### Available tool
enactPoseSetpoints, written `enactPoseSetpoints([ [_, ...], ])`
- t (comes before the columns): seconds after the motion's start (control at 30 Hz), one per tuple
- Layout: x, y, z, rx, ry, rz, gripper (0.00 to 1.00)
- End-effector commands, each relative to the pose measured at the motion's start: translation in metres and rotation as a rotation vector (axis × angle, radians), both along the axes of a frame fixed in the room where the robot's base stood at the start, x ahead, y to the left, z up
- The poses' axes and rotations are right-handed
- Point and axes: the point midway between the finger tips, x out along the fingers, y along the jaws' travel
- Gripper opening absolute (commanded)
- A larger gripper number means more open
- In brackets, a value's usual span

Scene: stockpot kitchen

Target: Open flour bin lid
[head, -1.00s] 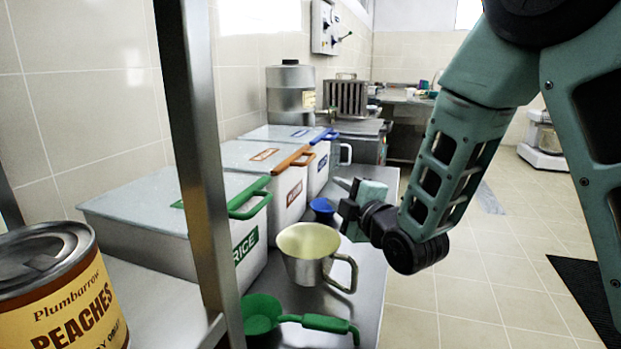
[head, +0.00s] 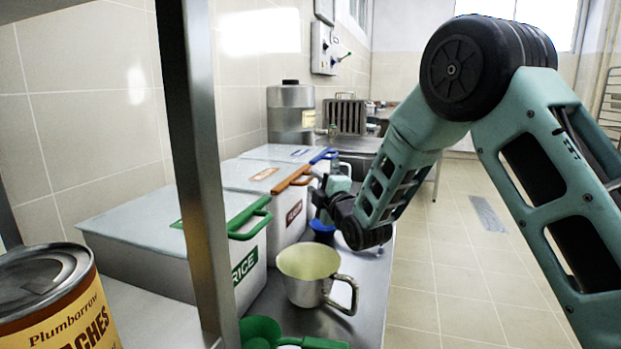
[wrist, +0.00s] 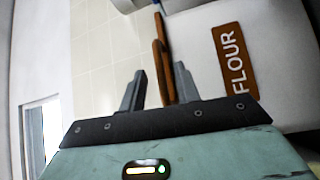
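The flour bin (head: 293,215) is the white middle bin in the row, with an orange-brown handle (head: 296,176) on its grey lid (head: 250,174). The lid lies flat and closed. In the wrist view the FLOUR label (wrist: 236,60) shows at the right, and the handle (wrist: 159,50) runs between my fingers. My gripper (wrist: 158,80) is open, with one finger on each side of the handle and gaps visible. In the head view my gripper (head: 320,190) is at the handle's right end, its fingertips hard to make out.
The green-handled RICE bin (head: 150,220) stands in front and a blue-handled bin (head: 290,153) behind. A metal jug (head: 308,275), a blue cup (head: 322,229) and a green scoop (head: 262,333) stand on the counter. A shelf post (head: 200,180) and a peaches can (head: 50,295) are near. The right floor is clear.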

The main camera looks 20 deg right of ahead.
Motion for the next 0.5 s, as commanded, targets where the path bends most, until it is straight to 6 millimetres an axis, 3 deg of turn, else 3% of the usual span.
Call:
enactPoseSetpoints([
  [0.2,0.028,0.005,0.004,0.001,0.0,0.0,0.32],
  [0.5,0.036,0.007,0.004,0.001,0.001,-0.001,0.32],
])
